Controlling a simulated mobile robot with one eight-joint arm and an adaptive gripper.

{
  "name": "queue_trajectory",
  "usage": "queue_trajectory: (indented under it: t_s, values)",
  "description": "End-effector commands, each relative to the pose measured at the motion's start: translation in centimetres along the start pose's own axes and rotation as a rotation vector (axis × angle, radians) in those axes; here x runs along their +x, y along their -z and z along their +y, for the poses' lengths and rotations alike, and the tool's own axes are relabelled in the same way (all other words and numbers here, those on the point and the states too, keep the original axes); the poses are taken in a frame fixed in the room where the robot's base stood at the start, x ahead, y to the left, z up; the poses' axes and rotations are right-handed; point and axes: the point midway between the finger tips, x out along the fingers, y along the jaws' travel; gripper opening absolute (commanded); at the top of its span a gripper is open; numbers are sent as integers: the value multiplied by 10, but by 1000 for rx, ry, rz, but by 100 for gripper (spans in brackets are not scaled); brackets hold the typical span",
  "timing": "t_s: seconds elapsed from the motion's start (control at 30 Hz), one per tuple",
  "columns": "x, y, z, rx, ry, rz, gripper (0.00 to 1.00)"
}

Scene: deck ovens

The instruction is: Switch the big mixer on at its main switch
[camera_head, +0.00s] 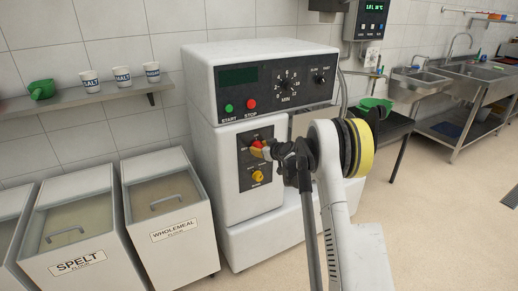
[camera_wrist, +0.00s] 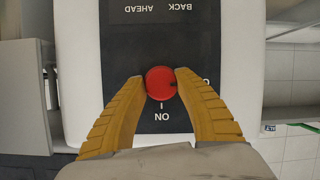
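The big mixer (camera_head: 208,96) stands in the middle of the head view. Its main switch, a round red knob (camera_wrist: 161,83), sits on a dark panel; it also shows in the head view (camera_head: 257,143). In the wrist view the panel is upside down, with "ON" and "I" beside the knob and a partly hidden "O" to the right. A dark mark shows on the knob's right side. My gripper (camera_wrist: 161,79) has its yellow fingers on both sides of the knob, seemingly touching it. In the head view it reaches the panel from the right.
Below the switch is a yellow knob (camera_head: 258,177). Green start (camera_head: 229,108) and red stop (camera_head: 251,103) buttons are above. Flour bins (camera_head: 170,222) stand at left under a shelf (camera_head: 70,101) with cups. A small table with a green bowl (camera_head: 375,104) is behind my arm. Floor at right is clear.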

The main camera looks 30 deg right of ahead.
Motion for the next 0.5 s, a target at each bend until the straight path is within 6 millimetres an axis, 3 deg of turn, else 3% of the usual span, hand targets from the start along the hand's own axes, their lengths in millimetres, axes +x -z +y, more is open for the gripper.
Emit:
queue_trajectory:
  t_s: [0.5]
  values:
    - [1,0,-1,62,29,4,6]
